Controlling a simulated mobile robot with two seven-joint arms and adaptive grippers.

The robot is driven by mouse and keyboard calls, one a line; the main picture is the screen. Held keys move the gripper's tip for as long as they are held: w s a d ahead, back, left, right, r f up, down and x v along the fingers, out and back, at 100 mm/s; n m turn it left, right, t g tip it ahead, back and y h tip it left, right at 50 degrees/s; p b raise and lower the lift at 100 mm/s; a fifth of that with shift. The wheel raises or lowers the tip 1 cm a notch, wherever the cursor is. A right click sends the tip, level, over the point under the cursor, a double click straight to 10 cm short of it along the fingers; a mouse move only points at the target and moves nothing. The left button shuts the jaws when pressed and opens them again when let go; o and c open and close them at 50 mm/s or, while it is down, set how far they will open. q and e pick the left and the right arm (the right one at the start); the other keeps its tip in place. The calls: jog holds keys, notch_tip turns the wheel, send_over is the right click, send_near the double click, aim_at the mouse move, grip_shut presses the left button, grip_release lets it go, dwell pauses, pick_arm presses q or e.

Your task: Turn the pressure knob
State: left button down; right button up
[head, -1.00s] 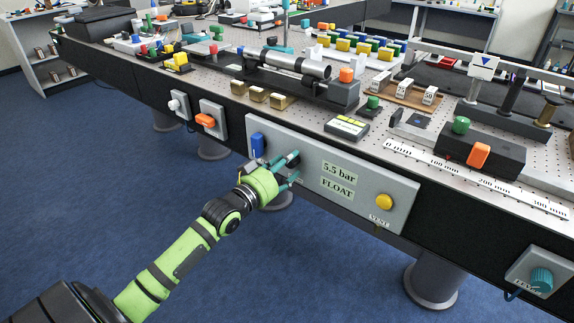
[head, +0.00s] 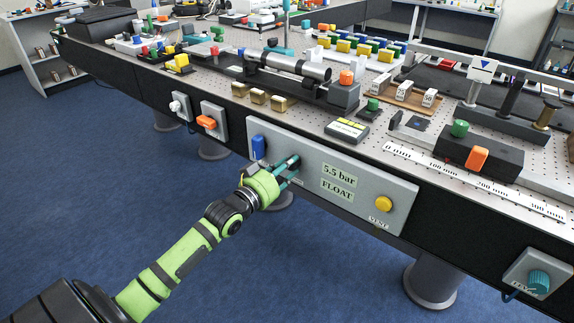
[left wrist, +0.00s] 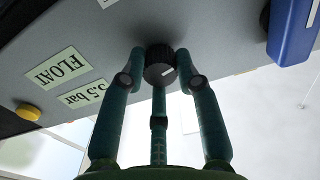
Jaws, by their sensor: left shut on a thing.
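The pressure knob (left wrist: 160,70) is small, black and ridged, with a white mark on its face, and stands out from the grey panel (head: 352,205). My left gripper (head: 291,166) reaches the panel left of the labels "5.5 bar" and "FLOAT". In the left wrist view my left gripper (left wrist: 163,62) has its teal fingers around the knob, shut on it. In the head view the fingers mostly hide the knob. My right gripper is not in view.
A blue switch (head: 258,147) is left of the knob. A yellow vent button (head: 384,203) is at the panel's right end. The panel is on the front of the table, whose perforated top (head: 330,145) carries several instruments. Blue floor in front is clear.

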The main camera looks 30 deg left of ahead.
pick_arm(q)
jog(key=shift+r, duration=0.1)
jog(key=c, duration=0.9)
grip_release()
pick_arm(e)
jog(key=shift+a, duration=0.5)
pick_arm(q)
jog(key=s, duration=1.2)
jog(key=shift+a, duration=0.45)
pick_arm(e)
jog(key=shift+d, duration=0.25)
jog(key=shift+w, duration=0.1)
